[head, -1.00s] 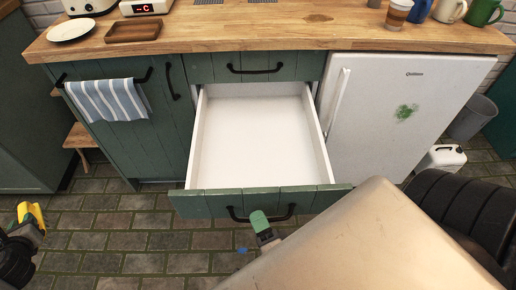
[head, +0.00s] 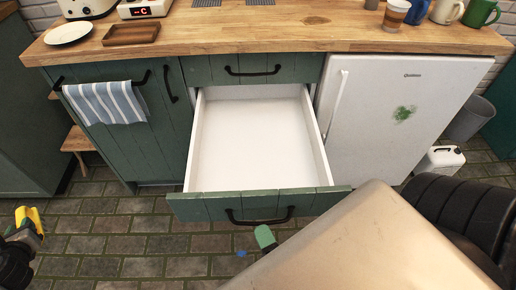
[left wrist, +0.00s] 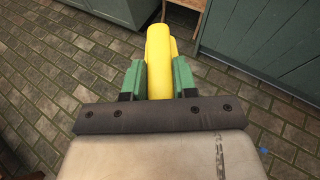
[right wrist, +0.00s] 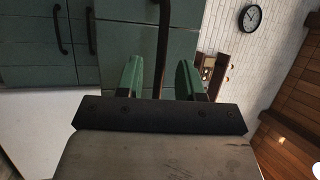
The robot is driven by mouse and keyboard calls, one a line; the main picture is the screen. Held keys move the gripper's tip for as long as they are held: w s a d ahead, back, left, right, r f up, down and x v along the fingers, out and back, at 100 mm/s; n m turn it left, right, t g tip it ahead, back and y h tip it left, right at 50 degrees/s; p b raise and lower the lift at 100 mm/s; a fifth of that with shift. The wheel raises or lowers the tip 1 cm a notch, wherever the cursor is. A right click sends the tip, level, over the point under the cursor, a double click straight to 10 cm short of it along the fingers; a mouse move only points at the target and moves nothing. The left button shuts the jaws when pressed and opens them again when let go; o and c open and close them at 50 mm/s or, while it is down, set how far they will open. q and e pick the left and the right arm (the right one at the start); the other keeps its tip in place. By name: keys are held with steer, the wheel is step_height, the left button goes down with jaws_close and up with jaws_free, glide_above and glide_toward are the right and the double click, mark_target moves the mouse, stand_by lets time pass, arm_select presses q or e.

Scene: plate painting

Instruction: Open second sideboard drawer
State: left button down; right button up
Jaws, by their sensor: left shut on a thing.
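The second sideboard drawer (head: 255,150) is pulled far out below a closed top drawer (head: 250,68). Its white inside is empty. Its green front carries a dark bar handle (head: 260,217). My right gripper (head: 265,238) is just in front of and below this handle, mostly hidden behind my own arm in the head view. In the right wrist view its fingers (right wrist: 159,78) are apart, with a dark handle bar (right wrist: 163,35) showing between them, not clasped. My left gripper (left wrist: 159,80) is shut on a yellow cylindrical thing (left wrist: 158,50), at the lower left of the head view (head: 30,228).
A white fridge (head: 385,130) stands right of the drawer. A cupboard door (head: 130,135) with a striped towel (head: 105,102) is on the left. Mugs, a plate (head: 68,33) and a wooden tray (head: 131,35) are on the worktop. The brick floor in front is clear.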

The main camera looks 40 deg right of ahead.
arm_select(q)
steer(key=shift+f+b, duration=0.35)
arm_select(e)
steer(key=v, duration=0.8)
steer(key=shift+s, duration=0.4)
steer(key=shift+a+f, duration=0.1)
steer(key=shift+f, duration=0.05)
